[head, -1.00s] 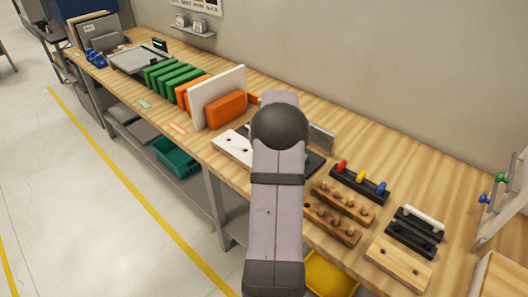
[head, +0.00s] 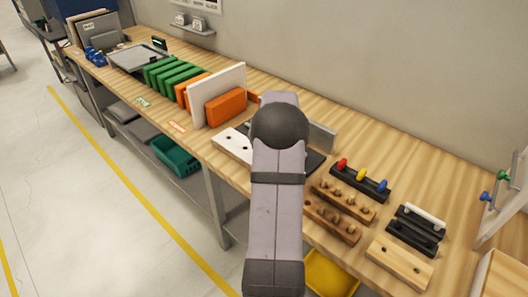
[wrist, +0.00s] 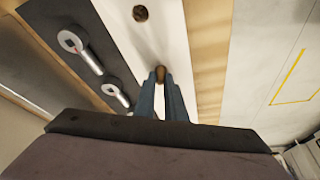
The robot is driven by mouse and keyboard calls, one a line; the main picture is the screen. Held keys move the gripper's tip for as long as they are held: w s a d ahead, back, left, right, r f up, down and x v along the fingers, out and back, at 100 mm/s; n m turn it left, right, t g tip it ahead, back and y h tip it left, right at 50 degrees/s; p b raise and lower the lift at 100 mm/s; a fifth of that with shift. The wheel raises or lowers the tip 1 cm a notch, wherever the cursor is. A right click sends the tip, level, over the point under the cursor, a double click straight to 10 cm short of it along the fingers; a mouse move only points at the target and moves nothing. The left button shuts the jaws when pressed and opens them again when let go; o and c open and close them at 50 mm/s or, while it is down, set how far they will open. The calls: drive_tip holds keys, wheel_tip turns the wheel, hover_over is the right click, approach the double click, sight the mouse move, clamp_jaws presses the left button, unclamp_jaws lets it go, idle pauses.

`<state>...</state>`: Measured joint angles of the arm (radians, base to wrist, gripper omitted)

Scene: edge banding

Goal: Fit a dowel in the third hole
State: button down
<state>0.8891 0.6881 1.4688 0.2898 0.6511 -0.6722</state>
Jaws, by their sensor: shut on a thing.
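A white board (head: 232,147) lies on the bench with holes in its top; my arm covers part of it in the head view. The wrist view shows the white board (wrist: 125,35) with one dark round hole (wrist: 140,13). My gripper (wrist: 161,80) has blue fingers shut on a brown wooden dowel (wrist: 160,72). The dowel's end is over the white face, in line with the visible hole, with a soft shadow beside it. I cannot tell whether it is in a hole. In the head view my gripper is hidden behind my arm.
A dark plate with two metal clamps (wrist: 75,42) lies beside the board. Dowel racks (head: 340,205), a rack with coloured knobs (head: 360,182) and a pale drilled block (head: 399,262) stand to the right. An orange block (head: 226,107) and an upright white panel stand behind.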

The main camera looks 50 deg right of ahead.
idle(0.4)
drive_tip(key=c, duration=1.7)
unclamp_jaws()
drive_tip(key=shift+c, duration=0.2)
drive_tip(key=shift+r+p, duration=1.7)
drive_tip(key=shift+r, duration=0.75)
